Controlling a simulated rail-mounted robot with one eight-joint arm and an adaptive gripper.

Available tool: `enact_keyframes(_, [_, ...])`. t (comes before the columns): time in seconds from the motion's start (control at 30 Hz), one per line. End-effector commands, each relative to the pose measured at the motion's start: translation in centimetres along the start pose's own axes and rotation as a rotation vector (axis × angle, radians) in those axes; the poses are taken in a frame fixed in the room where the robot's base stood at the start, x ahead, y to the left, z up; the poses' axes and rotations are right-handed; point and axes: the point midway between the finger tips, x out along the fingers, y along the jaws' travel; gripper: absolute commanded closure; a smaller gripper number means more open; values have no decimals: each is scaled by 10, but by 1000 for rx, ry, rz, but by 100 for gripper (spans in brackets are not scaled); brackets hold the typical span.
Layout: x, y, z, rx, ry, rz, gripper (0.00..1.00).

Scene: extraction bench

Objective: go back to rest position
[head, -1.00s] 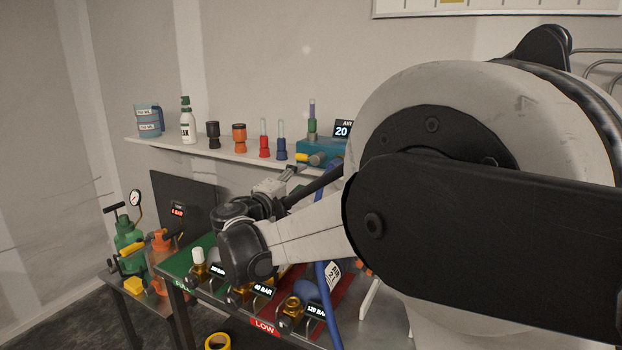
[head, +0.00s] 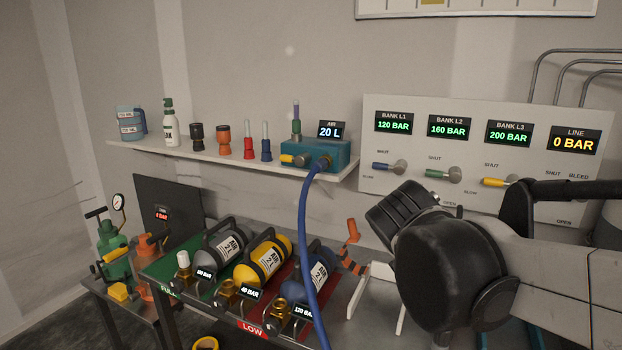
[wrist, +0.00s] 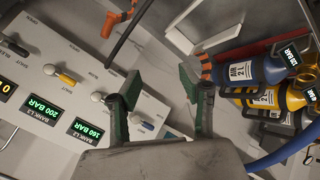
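My gripper (wrist: 160,84) shows in the wrist view. Its two green-padded fingers stand apart with nothing between them, so it is open and empty. In the wrist view it lies between the valve panel (wrist: 32,64) on the left and the air cylinders on the right, apart from both. In the head view my arm reaches in from the right, in front of the bench's right side. Its dark bulky joint hides the lower part of the panel, and I cannot make out the fingers there.
A grey cylinder (head: 218,243), a yellow one (head: 262,262) and a blue one (head: 318,268) lie on the bench. A blue hose (head: 303,225) hangs from the teal air box (head: 325,157). A shelf (head: 230,160) holds bottles and fittings. Green and orange pumps stand left.

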Motion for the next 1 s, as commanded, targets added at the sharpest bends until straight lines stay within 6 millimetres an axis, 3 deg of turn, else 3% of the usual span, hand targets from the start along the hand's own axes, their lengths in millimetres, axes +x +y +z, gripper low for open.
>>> enact_keyframes(0.03, [-4, -1, 20, 39, -9, -31, 61])
enact_keyframes(0.2, [-19, -16, 71, 171, -27, -146, 61])
enact_keyframes(0.5, [-43, -53, 141, 402, -31, -323, 61])
enact_keyframes(0.7, [-51, -68, 160, 485, -26, -383, 61])
enact_keyframes(1.0, [-52, -71, 162, 500, -24, -394, 61])
